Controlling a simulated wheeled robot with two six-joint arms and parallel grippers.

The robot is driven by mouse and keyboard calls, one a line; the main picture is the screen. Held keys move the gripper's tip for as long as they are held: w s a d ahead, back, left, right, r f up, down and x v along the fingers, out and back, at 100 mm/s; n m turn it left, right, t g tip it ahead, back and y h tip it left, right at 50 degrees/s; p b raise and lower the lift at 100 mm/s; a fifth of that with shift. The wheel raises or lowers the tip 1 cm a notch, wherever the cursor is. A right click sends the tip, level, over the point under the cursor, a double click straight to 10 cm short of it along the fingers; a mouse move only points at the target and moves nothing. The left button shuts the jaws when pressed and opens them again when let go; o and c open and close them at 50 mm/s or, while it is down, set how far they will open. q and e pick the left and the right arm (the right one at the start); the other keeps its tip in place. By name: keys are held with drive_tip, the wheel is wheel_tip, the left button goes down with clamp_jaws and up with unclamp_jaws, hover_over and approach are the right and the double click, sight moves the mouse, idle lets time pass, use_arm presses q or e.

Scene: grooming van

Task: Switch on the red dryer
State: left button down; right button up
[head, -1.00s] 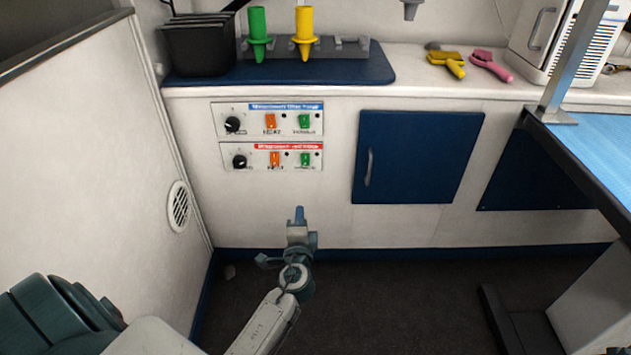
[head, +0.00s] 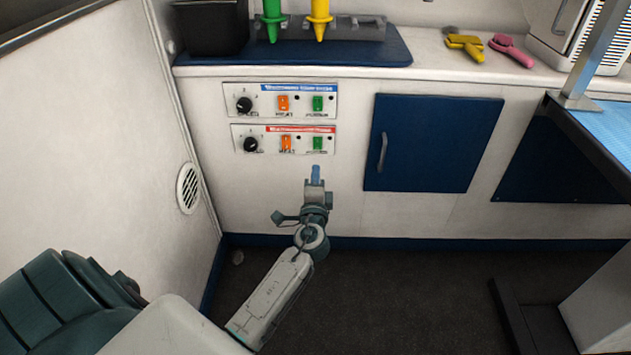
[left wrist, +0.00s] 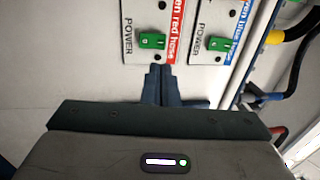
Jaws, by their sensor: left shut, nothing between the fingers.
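Two control panels are on the white cabinet front. The red-labelled panel (head: 267,139) is below the blue-labelled panel (head: 262,101). The red-labelled panel has a black knob (head: 250,144), an orange heat switch (head: 286,143) and a green power switch (head: 317,143). Its power switch also shows in the left wrist view (left wrist: 152,41), beside lettering that reads "red hose". My left gripper (head: 315,172) is shut and empty, just below that switch in the head view, with a visible gap in the left wrist view. My right gripper is not in view.
A blue cabinet door (head: 432,143) with a handle is right of the panels. A vent (head: 188,188) is in the left wall. A blue-topped table (head: 610,125) stands at the right. Dark floor is open below.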

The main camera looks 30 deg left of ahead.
sight(317, 142)
use_arm(q)
drive_tip(key=b+x, duration=0.1)
drive_tip(key=x, duration=0.8)
